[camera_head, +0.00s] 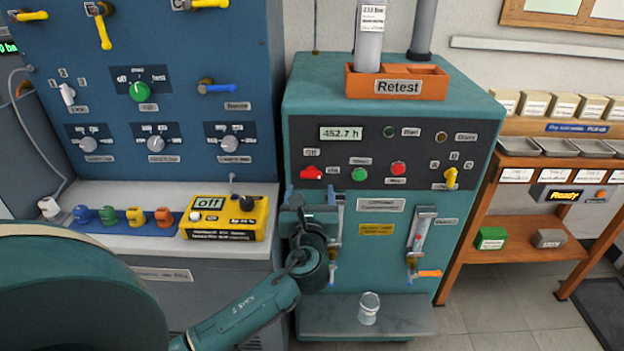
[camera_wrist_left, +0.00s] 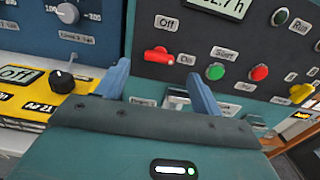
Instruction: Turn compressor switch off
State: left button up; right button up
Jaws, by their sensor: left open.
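The compressor switch is a red knob (camera_head: 311,172) on the dark panel of the teal compressor cabinet. An "Off" label is above it and another label is at its right. In the left wrist view the red knob (camera_wrist_left: 160,54) has its handle lying roughly sideways, not up toward "Off". My left gripper (camera_head: 312,198) is open and empty, just below the knob in the head view. Its two blue fingers show in the left wrist view (camera_wrist_left: 158,75), with the knob between and beyond their tips. I see no contact. My right gripper is not in view.
Green and red buttons (camera_head: 398,168) and a yellow selector (camera_head: 450,178) sit right of the knob. A yellow box (camera_head: 225,218) stands on the bench at left. A flow meter (camera_head: 420,232) and a glass (camera_head: 368,307) are lower on the cabinet.

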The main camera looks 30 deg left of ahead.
aim_at(311, 175)
pick_arm(q)
jog(key=x, duration=0.6)
jog(key=shift+c, duration=0.2)
jog(key=c, duration=0.9)
